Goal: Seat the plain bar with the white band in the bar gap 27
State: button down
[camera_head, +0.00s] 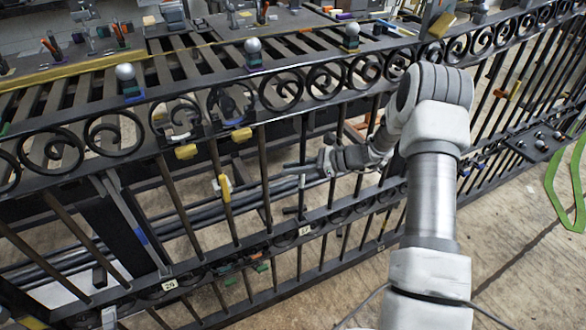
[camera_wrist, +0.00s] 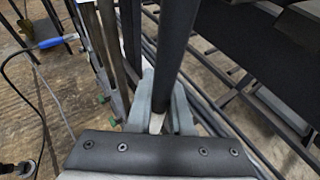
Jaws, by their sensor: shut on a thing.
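My gripper (camera_head: 300,170) reaches in from the right behind the gate's front face and is shut on a dark plain bar (camera_head: 304,138). In the wrist view the bar (camera_wrist: 174,50) runs between the two fingers (camera_wrist: 161,105), with a white band (camera_wrist: 156,123) low between them. The bar stands nearly upright in the head view, its lower end near the lower rail (camera_head: 340,212). I cannot tell whether either end touches a rail. A small white number tag (camera_head: 304,230) sits on the lower rail just below; its digits are too small to read surely.
The black scroll gate (camera_head: 290,88) has fixed bars on both sides of my gripper. A yellow clip (camera_head: 225,187) is on a bar to the left. Tag 24 (camera_head: 170,285) is farther left. A bench with slats and tools (camera_head: 190,65) stands behind; long dark pipes lie beyond the bars.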

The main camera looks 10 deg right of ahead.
jog(key=shift+w, duration=0.1)
jog(key=c, duration=0.8)
grip_release()
jog(key=shift+o, duration=0.3)
jog(key=p+v, duration=0.2)
jog(key=v, duration=1.5)
jog(key=shift+d+p, duration=0.2)
jog(key=shift+p, duration=0.1)
